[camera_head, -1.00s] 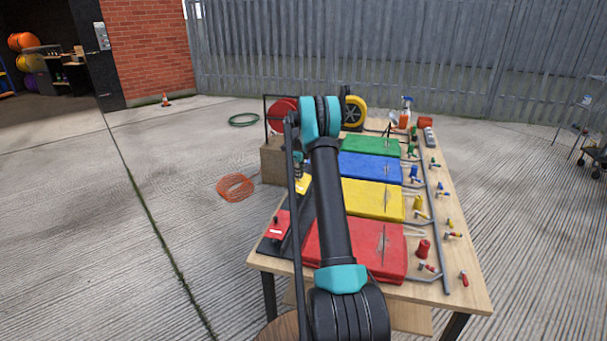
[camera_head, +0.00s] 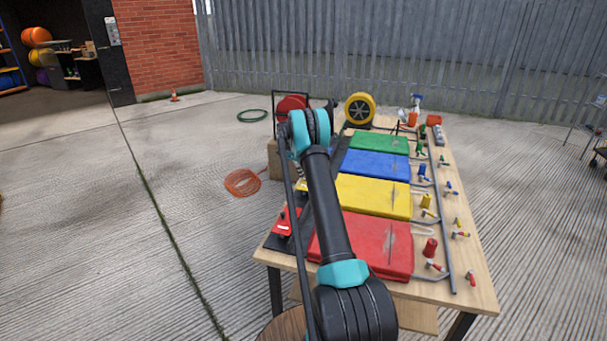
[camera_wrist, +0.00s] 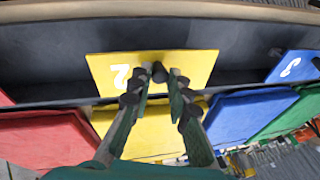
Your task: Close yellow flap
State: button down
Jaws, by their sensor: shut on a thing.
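The yellow flap (camera_wrist: 108,72), a flat panel marked with a white 2, is in the middle of the wrist view. It lies across a dark channel. A dark knob (camera_wrist: 159,72) stands on it, between the fingertips of my gripper (camera_wrist: 160,76), which is shut on this knob. How far the flap is tilted is hard to tell. In the head view only a sliver of the yellow flap (camera_head: 302,186) shows beside my arm, and my gripper is hidden. The yellow inflatable pad (camera_head: 375,196) lies right of my arm; it also shows below the flap in the wrist view (camera_wrist: 150,135).
A blue flap (camera_wrist: 292,66) is to the right along the dark channel (camera_wrist: 50,60). A red flap (camera_head: 287,222) is on the near side. Red (camera_head: 370,245), blue (camera_head: 376,166) and green (camera_head: 380,142) pads share the wooden table (camera_head: 478,270).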

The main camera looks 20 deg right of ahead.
jog(key=c, duration=1.4)
grip_release()
jog(key=v, duration=1.2)
jog(key=shift+s, duration=0.1)
